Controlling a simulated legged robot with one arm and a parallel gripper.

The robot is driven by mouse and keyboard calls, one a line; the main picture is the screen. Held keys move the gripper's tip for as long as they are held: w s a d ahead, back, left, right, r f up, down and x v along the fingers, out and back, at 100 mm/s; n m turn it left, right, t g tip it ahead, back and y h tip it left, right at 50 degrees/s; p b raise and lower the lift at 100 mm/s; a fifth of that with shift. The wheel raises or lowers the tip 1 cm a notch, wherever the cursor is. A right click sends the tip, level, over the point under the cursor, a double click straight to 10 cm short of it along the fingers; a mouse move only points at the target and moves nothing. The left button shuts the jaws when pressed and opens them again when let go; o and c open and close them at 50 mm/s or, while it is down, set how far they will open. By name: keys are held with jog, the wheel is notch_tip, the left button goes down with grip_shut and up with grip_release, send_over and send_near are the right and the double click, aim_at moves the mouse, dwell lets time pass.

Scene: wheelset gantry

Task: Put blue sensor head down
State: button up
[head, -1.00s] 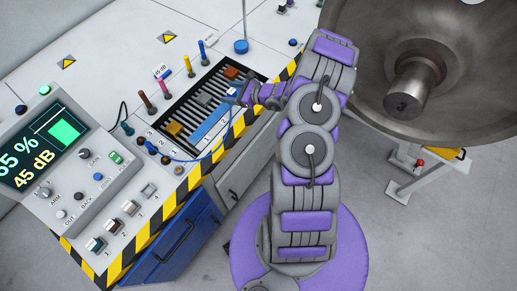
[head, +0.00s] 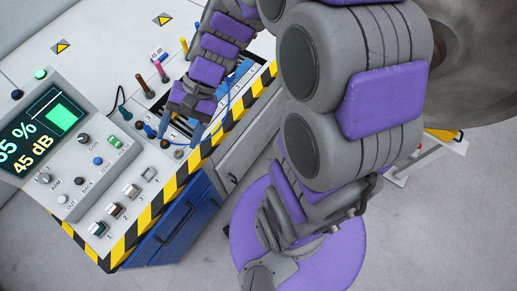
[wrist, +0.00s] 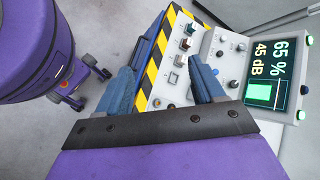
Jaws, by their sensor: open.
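A blue piece (head: 238,74) with a thin blue cable shows in the head view, beside my arm at the upper right part of the slotted tray. It looks like the blue sensor head, but my arm covers part of it, so I cannot tell exactly how it rests. My gripper (wrist: 163,84) is open in the wrist view. Nothing shows between its fingers, and they point towards the control console (wrist: 180,62). In the head view my arm hangs over the tray and hides most of its slots.
The console screen (head: 40,125) stands at left on the bench. Coloured pegs, including a yellow one (head: 184,46), line the tray's far side. A striped edge (head: 215,140) runs along the bench front above a blue cabinet (head: 175,228). A large metal wheel (head: 465,60) stands at right.

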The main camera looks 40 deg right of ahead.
jog(key=s+d+r+n+h, duration=0.1)
jog(key=s+d+n+h, duration=0.2)
jog(key=s, duration=0.4)
jog(key=s+d+r+n+h, duration=0.1)
jog(key=s+d+n+h, duration=0.2)
jog(key=s+d+h, duration=0.2)
jog(key=s+d, duration=0.2)
jog(key=s, duration=0.1)
jog(key=shift+s+d+r+h, duration=0.3)
jog(key=shift+d+r+h, duration=0.05)
jog(key=shift+d+h, duration=0.05)
jog(key=shift+f, duration=0.1)
